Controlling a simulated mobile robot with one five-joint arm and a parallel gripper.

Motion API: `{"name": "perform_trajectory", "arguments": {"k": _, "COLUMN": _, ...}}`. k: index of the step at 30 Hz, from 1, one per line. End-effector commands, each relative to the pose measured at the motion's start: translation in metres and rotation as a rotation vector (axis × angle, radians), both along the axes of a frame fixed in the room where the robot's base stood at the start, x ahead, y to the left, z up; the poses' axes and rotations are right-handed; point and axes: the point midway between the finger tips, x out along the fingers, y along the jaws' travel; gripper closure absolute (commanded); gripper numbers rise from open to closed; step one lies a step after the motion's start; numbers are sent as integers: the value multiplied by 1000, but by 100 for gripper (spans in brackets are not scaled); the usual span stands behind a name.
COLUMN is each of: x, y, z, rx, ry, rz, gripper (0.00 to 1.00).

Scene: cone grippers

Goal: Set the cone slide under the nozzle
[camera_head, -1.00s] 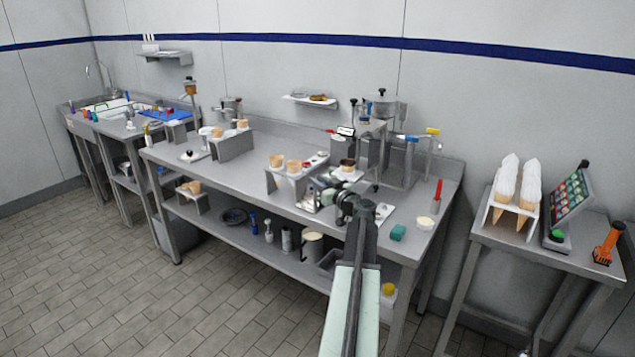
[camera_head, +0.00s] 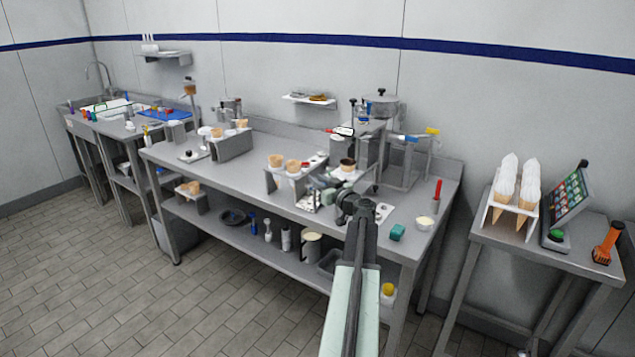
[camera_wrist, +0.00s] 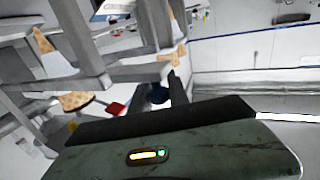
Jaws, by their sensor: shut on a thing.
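My gripper (camera_head: 326,188) is at the front of the main bench, beside the dispensing machine (camera_head: 364,143). In the wrist view its fingers (camera_wrist: 163,92) are closed around a small dark knob (camera_wrist: 157,94), which appears to belong to the cone slide. The cone slide (camera_head: 341,174) is a pale plate at the machine's front, partly hidden by my gripper. A cone with a dark top (camera_head: 347,164) stands upright on it. The nozzle is too small to make out, so I cannot tell whether the cone is directly under it.
A metal stand with tan cones (camera_head: 277,161) is left of my gripper. A teal block (camera_head: 397,232), a white tub (camera_head: 425,223) and a red-handled tool (camera_head: 437,190) lie to the right. A wall shelf (camera_head: 309,99) is behind. The left bench top has free room.

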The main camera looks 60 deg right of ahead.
Motion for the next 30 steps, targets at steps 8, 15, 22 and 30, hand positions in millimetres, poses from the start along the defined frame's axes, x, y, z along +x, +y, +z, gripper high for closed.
{"name": "perform_trajectory", "arguments": {"k": 8, "x": 1, "y": -58, "z": 0, "rx": 0, "ry": 0, "rz": -2, "gripper": 100}}
{"name": "perform_trajectory", "arguments": {"k": 15, "x": 0, "y": -79, "z": 0, "rx": 0, "ry": 0, "rz": 0, "gripper": 100}}
{"name": "perform_trajectory", "arguments": {"k": 22, "x": 0, "y": -78, "z": 0, "rx": 0, "ry": 0, "rz": 1, "gripper": 68}}
{"name": "perform_trajectory", "arguments": {"k": 30, "x": 0, "y": -77, "z": 0, "rx": 0, "ry": 0, "rz": 1, "gripper": 59}}
